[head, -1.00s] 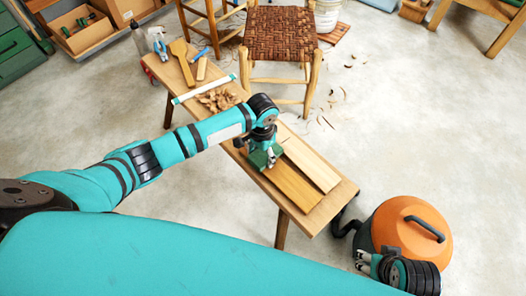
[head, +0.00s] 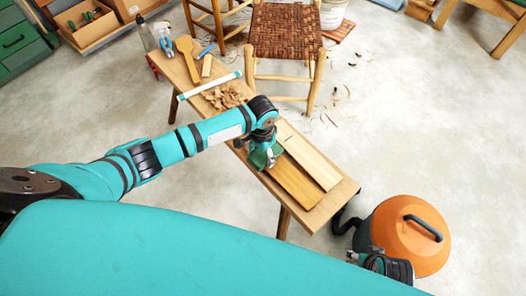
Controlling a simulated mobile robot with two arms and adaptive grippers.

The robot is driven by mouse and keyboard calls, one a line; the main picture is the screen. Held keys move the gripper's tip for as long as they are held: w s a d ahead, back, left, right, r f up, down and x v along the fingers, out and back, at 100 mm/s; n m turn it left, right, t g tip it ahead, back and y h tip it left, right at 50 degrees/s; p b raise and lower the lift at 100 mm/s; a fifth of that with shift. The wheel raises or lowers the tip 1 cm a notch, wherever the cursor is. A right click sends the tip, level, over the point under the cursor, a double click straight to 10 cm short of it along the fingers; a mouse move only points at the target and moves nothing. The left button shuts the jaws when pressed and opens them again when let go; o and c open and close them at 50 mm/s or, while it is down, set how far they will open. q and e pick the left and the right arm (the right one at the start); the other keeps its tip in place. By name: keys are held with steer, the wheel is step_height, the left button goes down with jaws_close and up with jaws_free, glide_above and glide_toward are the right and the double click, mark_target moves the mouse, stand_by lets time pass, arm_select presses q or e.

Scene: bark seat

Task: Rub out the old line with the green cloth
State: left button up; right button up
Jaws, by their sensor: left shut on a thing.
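My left gripper (head: 268,158) is shut on the green cloth (head: 258,158), which bunches around the fingertips. The cloth is at the far-left end of a darker board (head: 297,180) on the wooden bench (head: 345,190); I cannot tell whether it presses on the wood. A paler board (head: 312,158) lies beside the darker one. I cannot make out the old line; it may be under the cloth or too faint. My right gripper (head: 352,256) shows only in small part at the lower right, beside the orange vacuum, and its opening is unclear.
Wood shavings (head: 224,97), a white and teal bar (head: 208,86), a mallet (head: 187,57) and small tools lie farther along the bench. A chair with a woven seat (head: 285,32) stands close behind it. The orange vacuum (head: 408,235) stands on the floor near the bench's near end.

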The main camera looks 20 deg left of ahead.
arm_select(q)
steer(key=shift+s+a+p, duration=0.2)
steer(key=shift+s+p, duration=0.1)
steer(key=shift+p, duration=0.15)
steer(key=shift+w+d+f, duration=0.1)
steer(key=shift+w+d, duration=0.4)
steer(key=shift+w, duration=0.4)
steer(key=shift+w+d+b, duration=0.1)
steer(key=shift+w+b, duration=0.1)
steer(key=shift+b, duration=0.1)
steer(key=shift+w+d, duration=0.1)
steer(key=shift+w, duration=0.1)
steer(key=shift+s, duration=0.1)
steer(key=shift+s+a+p, duration=0.3)
steer(key=shift+s+p, duration=0.15)
steer(key=shift+p, duration=0.3)
steer(key=shift+s+a+p, duration=0.15)
steer(key=shift+s+p, duration=0.15)
steer(key=shift+p, duration=0.1)
steer(key=shift+s+a+p, duration=0.25)
steer(key=shift+s+p, duration=0.25)
steer(key=shift+p, duration=0.25)
arm_select(e)
steer(key=s+f, duration=0.3)
steer(key=f, duration=0.3)
steer(key=s+f+g, duration=0.1)
steer(key=s+f, duration=0.1)
steer(key=f, duration=0.5)
steer(key=shift+s+d, duration=0.35)
steer(key=shift+s, duration=0.05)
